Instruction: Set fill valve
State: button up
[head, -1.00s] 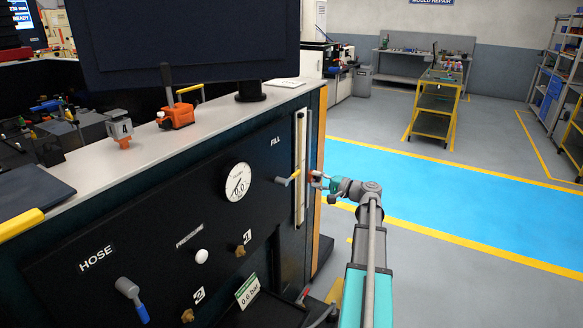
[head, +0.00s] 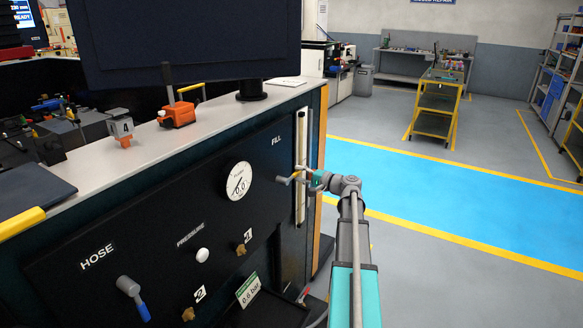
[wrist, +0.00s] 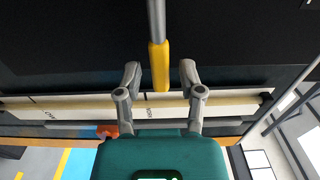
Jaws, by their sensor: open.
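The fill valve is a grey lever with a yellow grip on the dark panel, below the FILL label (head: 276,141). Its yellow grip (wrist: 159,68) points toward my gripper in the wrist view; in the head view the valve (head: 284,180) is small and partly covered by my fingers. My gripper (wrist: 160,76) is open, with one grey finger on each side of the grip's end. A gap shows on both sides, and neither finger appears to touch it. My gripper (head: 304,174) also shows in the head view, in front of the panel's right end.
A white level gauge (head: 300,205) stands upright just right of the valve, behind my fingers. A round pressure dial (head: 238,182) and a hose valve (head: 130,290) are farther left. Open floor lies to the right.

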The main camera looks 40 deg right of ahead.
jog(key=shift+w+a, duration=0.2)
jog(key=shift+w, duration=0.15)
dwell(0.4)
grip_shut()
